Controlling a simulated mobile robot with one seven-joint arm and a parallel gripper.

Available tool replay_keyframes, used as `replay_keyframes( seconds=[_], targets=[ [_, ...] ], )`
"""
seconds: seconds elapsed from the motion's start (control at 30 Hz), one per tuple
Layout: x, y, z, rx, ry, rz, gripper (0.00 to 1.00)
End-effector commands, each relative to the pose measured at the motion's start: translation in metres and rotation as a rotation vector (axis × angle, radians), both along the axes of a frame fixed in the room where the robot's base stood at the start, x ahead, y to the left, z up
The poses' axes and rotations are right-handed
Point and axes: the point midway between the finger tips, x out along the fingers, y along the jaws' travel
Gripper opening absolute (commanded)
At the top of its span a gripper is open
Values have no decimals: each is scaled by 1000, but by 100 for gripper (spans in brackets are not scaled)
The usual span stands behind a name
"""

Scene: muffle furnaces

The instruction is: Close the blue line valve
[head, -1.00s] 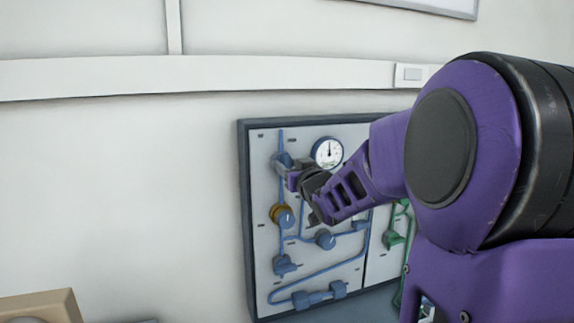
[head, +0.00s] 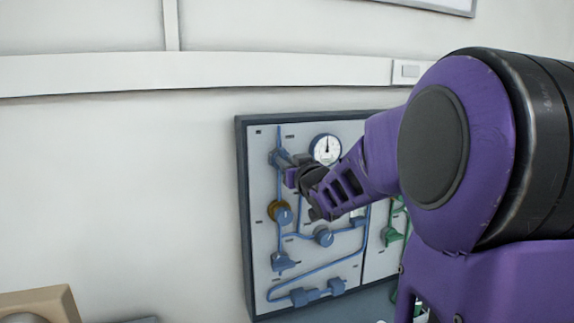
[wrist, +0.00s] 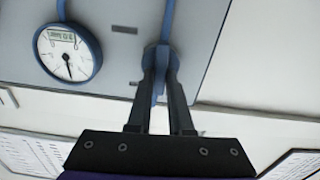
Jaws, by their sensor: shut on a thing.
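The blue line valve (head: 279,157) is at the upper left of the wall panel, on a vertical blue pipe, left of the round gauge (head: 326,149). My gripper (head: 291,168) is at this valve, reaching in from the right. In the wrist view the two dark fingers of my gripper (wrist: 160,82) are shut on the blue valve handle (wrist: 159,76), one finger on each side. The fingers hide part of the handle. The gauge also shows in the wrist view (wrist: 68,53), left of the fingers.
Below on the panel (head: 258,230) are a brass-collared blue knob (head: 281,213), another blue knob (head: 323,236) and a lower blue valve (head: 282,262). Green fittings (head: 392,235) are to the right, partly behind my arm. The wall left of the panel is clear.

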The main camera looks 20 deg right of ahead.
Motion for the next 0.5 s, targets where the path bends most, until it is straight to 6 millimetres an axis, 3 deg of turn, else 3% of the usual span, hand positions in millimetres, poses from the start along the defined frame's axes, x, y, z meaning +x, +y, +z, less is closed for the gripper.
replay_keyframes(
  seconds=[0.5],
  targets=[
    [0, 4, -4, -427, -4, 2, 0]
  ],
)
